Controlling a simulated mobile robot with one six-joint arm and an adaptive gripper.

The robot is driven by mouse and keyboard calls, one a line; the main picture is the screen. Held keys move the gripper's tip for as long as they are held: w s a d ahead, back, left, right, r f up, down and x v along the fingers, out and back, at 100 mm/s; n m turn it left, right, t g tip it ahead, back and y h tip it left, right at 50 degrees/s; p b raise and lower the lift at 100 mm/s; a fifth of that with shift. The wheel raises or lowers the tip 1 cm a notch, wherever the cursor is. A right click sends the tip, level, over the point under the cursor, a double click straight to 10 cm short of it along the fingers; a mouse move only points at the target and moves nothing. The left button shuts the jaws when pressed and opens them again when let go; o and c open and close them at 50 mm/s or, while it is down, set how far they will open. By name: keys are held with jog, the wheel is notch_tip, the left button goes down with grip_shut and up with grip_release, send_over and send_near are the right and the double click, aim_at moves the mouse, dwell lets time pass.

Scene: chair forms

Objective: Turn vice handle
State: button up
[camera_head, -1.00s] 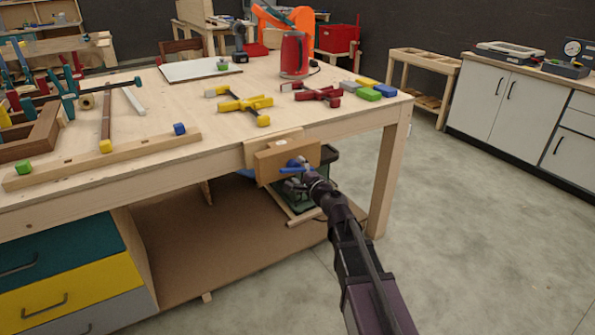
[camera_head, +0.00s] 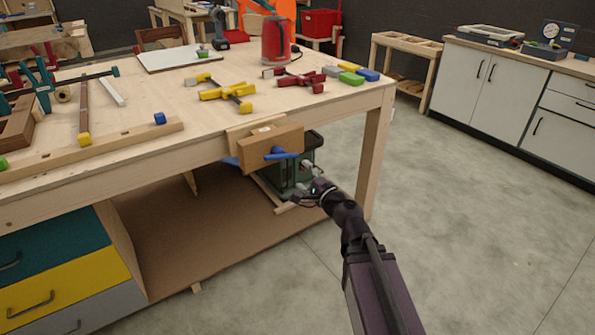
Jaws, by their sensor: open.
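The wooden vice (camera_head: 258,146) is fixed to the front edge of the workbench, near its right end. Its blue handle (camera_head: 283,156) sticks out from the front jaw and lies roughly level. My gripper (camera_head: 308,193) is open and empty, below and to the right of the handle and apart from it. It is in front of a green machine under the bench. The fingertips are small and dark in this view.
The workbench (camera_head: 140,105) carries yellow clamps (camera_head: 222,92), red clamps (camera_head: 293,79) and coloured blocks. The green machine (camera_head: 290,172) stands on the lower shelf behind my gripper. A bench leg (camera_head: 373,160) is close to my arm. The floor at right is clear.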

jog(key=shift+s+d, duration=0.15)
jog(key=shift+s, duration=0.1)
jog(key=shift+r, duration=0.1)
jog(key=c, duration=0.6)
jog(key=shift+w+r+n+p, duration=0.25)
jog(key=shift+r+n+p, duration=0.25)
jog(key=shift+p, duration=0.15)
grip_shut()
jog(key=w+d+r+n+g+h+p, duration=0.1)
jog(key=w+r+n+g+p, duration=0.2)
jog(key=n+p, duration=0.6)
jog(key=w+d+r+n+g+h+p, duration=0.2)
jog(key=w+r+n+g+p, duration=0.2)
jog(key=r+n+p, duration=0.4)
jog(key=n+g+p, duration=0.1)
jog(key=p, duration=0.6)
jog(key=shift+d+r+n+g, duration=0.25)
jog(key=shift+r+n+g, duration=0.05)
jog(key=shift+n+g, duration=0.1)
